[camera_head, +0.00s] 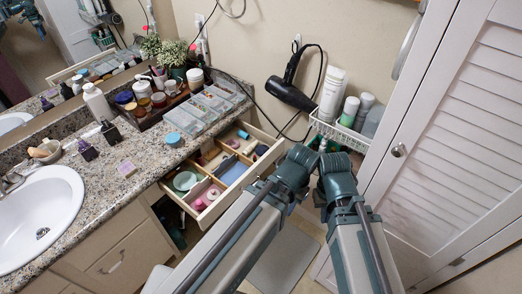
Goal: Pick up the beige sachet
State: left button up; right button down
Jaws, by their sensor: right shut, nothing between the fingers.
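I cannot pick out the beige sachet with certainty. My left arm reaches up beside the drawer's right front corner and covers part of that corner. My left gripper does not show.
The drawer also holds a green round item (185,181), a pink ring (213,193) and a blue block (233,173). Clear boxes (210,104) and jars crowd the counter above. A black hair dryer (290,93) hangs on the wall. A louvred door (455,140) closes off the right.

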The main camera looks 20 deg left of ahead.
aim_at(126, 167)
jog(key=j+u, duration=0.1)
jog(key=u, duration=0.35)
jog(key=j+u, duration=0.1)
jog(key=u, duration=0.35)
jog(key=j+u, duration=0.1)
jog(key=u, duration=0.3)
jog(key=i+j+u, duration=0.1)
jog(key=u, duration=0.35)
